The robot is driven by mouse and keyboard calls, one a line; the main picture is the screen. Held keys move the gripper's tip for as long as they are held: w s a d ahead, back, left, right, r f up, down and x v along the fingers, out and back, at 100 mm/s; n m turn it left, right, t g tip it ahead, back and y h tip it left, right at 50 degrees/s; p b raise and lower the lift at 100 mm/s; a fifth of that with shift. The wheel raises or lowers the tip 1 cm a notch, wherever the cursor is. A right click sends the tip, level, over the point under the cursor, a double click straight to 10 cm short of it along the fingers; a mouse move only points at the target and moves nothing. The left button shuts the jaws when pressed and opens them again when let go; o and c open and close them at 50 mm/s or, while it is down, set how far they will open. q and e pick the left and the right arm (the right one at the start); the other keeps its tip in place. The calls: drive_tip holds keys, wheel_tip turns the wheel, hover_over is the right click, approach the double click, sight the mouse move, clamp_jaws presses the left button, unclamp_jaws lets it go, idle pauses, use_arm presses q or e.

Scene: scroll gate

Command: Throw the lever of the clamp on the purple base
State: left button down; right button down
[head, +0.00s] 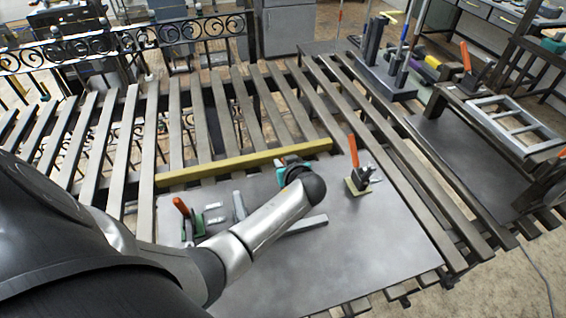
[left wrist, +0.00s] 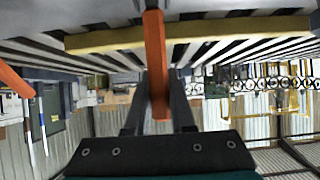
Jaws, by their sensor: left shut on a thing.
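My left gripper (left wrist: 158,85) is shut on an orange lever (left wrist: 155,40), which stands between its two fingers in the left wrist view. In the head view the end of my left arm hides the fingers and this lever; only a teal part of the gripper's body shows. The base under the lever is hidden, so I cannot see its colour. A clamp with an upright orange handle (head: 353,150) stands on a yellowish base (head: 357,186), right of my arm. Another clamp with a tilted orange handle (head: 181,207) stands on a green base at the left. My right gripper is not in view.
The clamps stand on a grey plate (head: 385,235) over a slatted bench. A yellow bar (head: 245,162) lies along the plate's far edge. Grey bar pieces lie near my arm. The plate's right front is clear. A side bench holds a grey frame (head: 512,123).

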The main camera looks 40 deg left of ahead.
use_arm(q)
drive_tip(key=c, duration=0.8)
unclamp_jaws()
drive_tip(key=shift+o, duration=0.2)
drive_tip(key=v, duration=1.5)
drive_tip(key=shift+d+r, duration=0.1)
